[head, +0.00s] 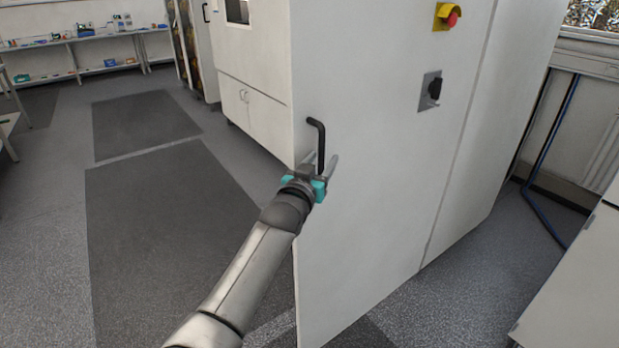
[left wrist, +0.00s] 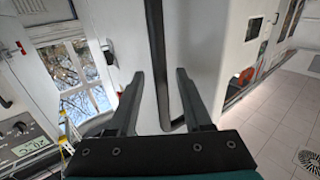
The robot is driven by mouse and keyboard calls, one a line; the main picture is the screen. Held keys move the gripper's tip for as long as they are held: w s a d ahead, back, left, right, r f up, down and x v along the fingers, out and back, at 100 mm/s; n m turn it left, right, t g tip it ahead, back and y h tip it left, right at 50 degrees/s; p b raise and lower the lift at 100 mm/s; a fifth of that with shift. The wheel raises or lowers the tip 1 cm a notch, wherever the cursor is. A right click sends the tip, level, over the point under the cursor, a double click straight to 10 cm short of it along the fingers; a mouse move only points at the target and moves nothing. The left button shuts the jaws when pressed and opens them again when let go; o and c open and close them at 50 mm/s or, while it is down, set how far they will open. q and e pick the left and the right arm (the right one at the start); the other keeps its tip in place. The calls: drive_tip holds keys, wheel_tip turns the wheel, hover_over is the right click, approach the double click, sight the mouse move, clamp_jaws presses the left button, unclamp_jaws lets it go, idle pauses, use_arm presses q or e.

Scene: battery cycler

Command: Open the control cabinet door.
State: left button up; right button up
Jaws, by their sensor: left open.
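The white control cabinet door (head: 375,190) stands upright and looks closed. Its black bar handle (head: 319,130) is near the door's left edge. My left gripper (head: 324,162) is at the lower part of the handle, with its fingers pointing up toward the door. In the left wrist view the open fingers (left wrist: 160,76) stand on either side of the dark handle bar (left wrist: 155,35), with gaps between bar and fingers. Part of the handle's lower end is hidden by the gripper in the head view. My right gripper is not in view.
A red emergency button on a yellow plate (head: 447,16) and a black rotary switch (head: 433,90) sit on the cabinet to the right. Open floor with dark mats (head: 165,215) lies to the left. A white cabinet (head: 575,290) stands at the lower right.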

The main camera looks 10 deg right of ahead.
use_arm(q)
drive_tip(key=shift+p+v, duration=0.3)
drive_tip(key=shift+v, duration=0.45)
drive_tip(key=p+v, duration=0.2)
drive_tip(key=v, duration=1.1)
drive_tip(key=shift+s+a, duration=0.15)
